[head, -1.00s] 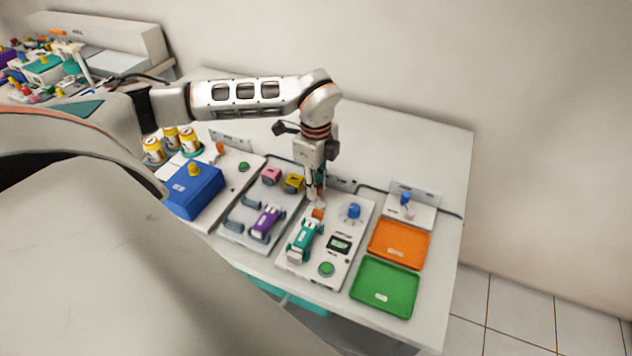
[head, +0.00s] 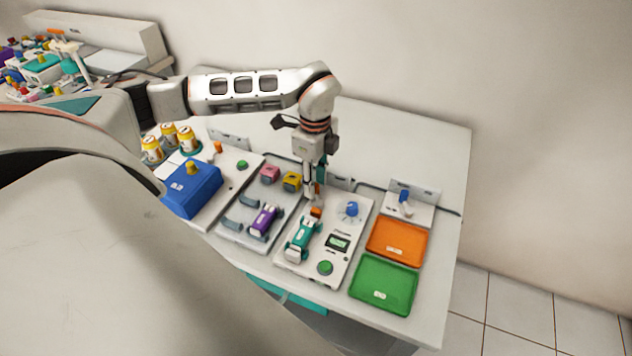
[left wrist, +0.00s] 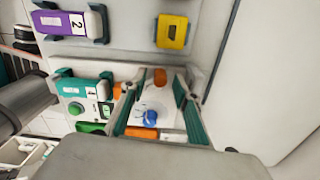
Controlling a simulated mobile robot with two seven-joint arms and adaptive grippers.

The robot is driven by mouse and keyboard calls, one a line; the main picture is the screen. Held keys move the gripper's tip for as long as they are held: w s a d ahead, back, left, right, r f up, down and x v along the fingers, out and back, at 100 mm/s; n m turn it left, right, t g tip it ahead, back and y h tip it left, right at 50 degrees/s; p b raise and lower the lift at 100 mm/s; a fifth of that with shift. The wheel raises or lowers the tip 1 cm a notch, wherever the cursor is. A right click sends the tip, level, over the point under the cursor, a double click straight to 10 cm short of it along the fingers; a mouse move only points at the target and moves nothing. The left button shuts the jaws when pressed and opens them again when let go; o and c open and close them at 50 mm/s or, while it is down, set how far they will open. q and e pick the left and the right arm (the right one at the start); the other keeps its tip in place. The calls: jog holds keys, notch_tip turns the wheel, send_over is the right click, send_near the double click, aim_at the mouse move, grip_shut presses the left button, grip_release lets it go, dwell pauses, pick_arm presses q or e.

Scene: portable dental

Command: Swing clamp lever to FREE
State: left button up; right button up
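A teal handpiece (head: 301,236) lies on a white panel (head: 345,258), with an orange block (head: 316,212) at its far end. My left gripper (head: 313,194) points down at the far end of this panel. In the left wrist view its two teal-padded fingers (left wrist: 157,80) stand apart, with an orange piece (left wrist: 160,77) seen between their tips. This piece looks like the lever's grip; I cannot tell whether the fingers touch it. The orange block also shows in the left wrist view (left wrist: 118,90). Any FREE label is unreadable. My right gripper is not in view.
A blue knob (head: 350,209), a display (head: 338,242) and a green button (head: 325,268) share the panel. A purple piece (head: 264,220) and yellow block (head: 291,181) are left. Orange (head: 397,242) and green (head: 384,284) trays lie right. A wall stands behind.

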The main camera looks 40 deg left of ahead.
aim_at(316, 185)
pick_arm(q)
notch_tip(316, 185, up, 11)
dwell(0.3)
dwell(0.5)
